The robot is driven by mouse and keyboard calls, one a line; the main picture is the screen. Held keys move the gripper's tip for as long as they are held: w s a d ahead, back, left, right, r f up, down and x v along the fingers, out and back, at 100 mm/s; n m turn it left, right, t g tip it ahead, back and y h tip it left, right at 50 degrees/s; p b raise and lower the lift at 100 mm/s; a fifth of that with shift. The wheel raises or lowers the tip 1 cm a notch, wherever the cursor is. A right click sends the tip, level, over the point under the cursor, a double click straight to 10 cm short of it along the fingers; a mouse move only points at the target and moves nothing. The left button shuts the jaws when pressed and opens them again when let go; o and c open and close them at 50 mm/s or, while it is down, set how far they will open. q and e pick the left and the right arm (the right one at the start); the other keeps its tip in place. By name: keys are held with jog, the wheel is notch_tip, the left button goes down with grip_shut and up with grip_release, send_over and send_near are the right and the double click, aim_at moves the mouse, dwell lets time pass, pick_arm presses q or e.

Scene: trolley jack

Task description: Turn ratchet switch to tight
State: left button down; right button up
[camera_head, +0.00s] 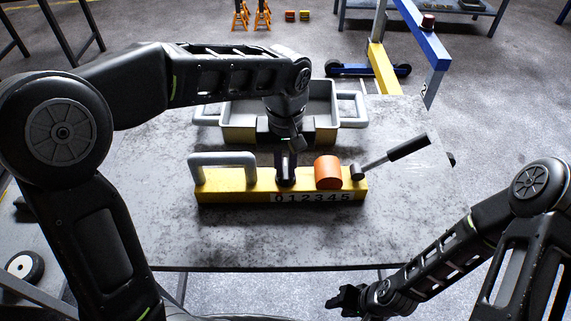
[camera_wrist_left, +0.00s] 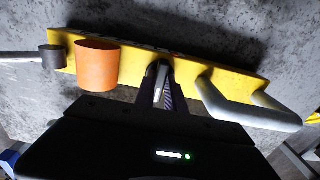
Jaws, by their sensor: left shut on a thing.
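A yellow block (camera_head: 235,190) with a number strip from 0 to 5 (camera_head: 312,197) lies on the table. It carries a grey loop handle (camera_head: 222,160), an orange cylinder (camera_head: 328,173) and a lever with a black grip (camera_head: 405,148). My left gripper (camera_head: 286,170) reaches down onto the block between the loop handle and the cylinder. In the left wrist view its fingers (camera_wrist_left: 162,85) are shut on a small light-grey switch (camera_wrist_left: 159,84). The fingers largely hide the switch, and its setting cannot be read. My right gripper (camera_head: 350,300) hangs in front of the table, away from the block; its jaws are unclear.
A grey tray with side handles (camera_head: 240,112) stands behind the block, under my left arm. The table (camera_head: 225,240) is bare in front of the block. A blue and yellow frame (camera_head: 425,45) stands on the floor behind. Orange stands (camera_head: 262,15) are far back.

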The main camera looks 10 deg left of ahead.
aim_at(286, 169)
pick_arm(q)
jog(key=shift+m, duration=0.4)
dwell(0.3)
jog(key=m+p, duration=0.1)
jog(key=m, duration=0.3)
jog(key=m+p, duration=0.1)
jog(key=m, duration=0.3)
jog(key=shift+m, duration=0.4)
jog(key=m+p, duration=0.1)
jog(key=m, duration=0.3)
jog(key=shift+r+m, duration=0.1)
jog(key=shift+m, duration=0.2)
jog(key=shift+m+p, duration=0.65)
jog(key=shift+m, duration=1.25)
jog(key=c, duration=1.4)
grip_release()
jog(key=shift+r, duration=3.8)
